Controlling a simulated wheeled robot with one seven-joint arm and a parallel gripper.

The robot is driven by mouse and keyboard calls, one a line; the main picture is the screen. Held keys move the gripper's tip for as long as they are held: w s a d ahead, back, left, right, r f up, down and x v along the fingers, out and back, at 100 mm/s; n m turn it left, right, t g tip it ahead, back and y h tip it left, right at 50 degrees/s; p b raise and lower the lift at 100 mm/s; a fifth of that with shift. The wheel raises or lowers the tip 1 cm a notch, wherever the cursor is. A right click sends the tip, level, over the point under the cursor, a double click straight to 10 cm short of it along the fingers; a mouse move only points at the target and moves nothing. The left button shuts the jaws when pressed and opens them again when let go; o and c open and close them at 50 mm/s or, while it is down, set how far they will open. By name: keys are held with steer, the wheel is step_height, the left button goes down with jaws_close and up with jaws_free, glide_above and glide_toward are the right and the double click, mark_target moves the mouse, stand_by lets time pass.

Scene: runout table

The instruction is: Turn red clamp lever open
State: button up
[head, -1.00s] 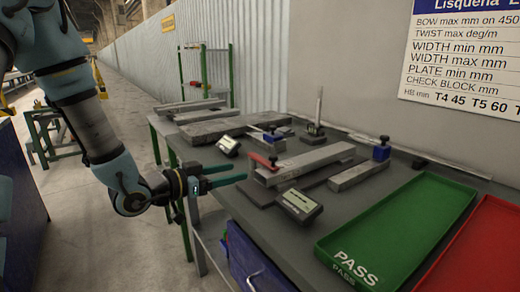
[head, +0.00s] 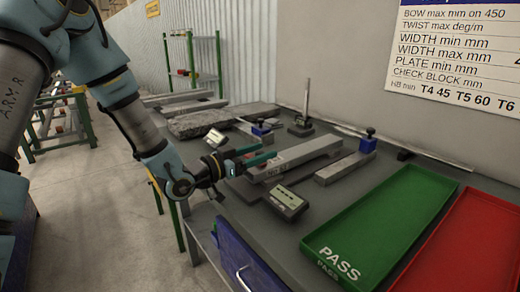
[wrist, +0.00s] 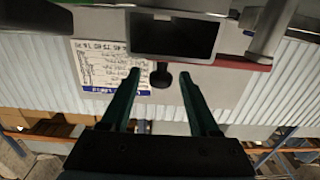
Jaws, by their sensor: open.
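The red clamp lever shows in the wrist view as a red strip (wrist: 245,63) to the right of a hollow bar end (wrist: 175,35). The grey bar (head: 312,152) lies on the bench fixture. My gripper is open, its teal fingers at the near left end of the bar. In the wrist view the fingers (wrist: 160,75) are apart with nothing held, and the red strip lies beyond and right of the right fingertip. Contact cannot be told.
A gauge box (head: 287,203) stands just right of and below my gripper. A green PASS tray (head: 385,215) and a red tray (head: 462,250) lie to the right. A blue-topped block (head: 368,142) and a dial stand (head: 302,120) are behind.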

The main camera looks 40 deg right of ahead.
steer(key=shift+d, duration=0.1)
jaws_close()
stand_by(0.5)
stand_by(0.9)
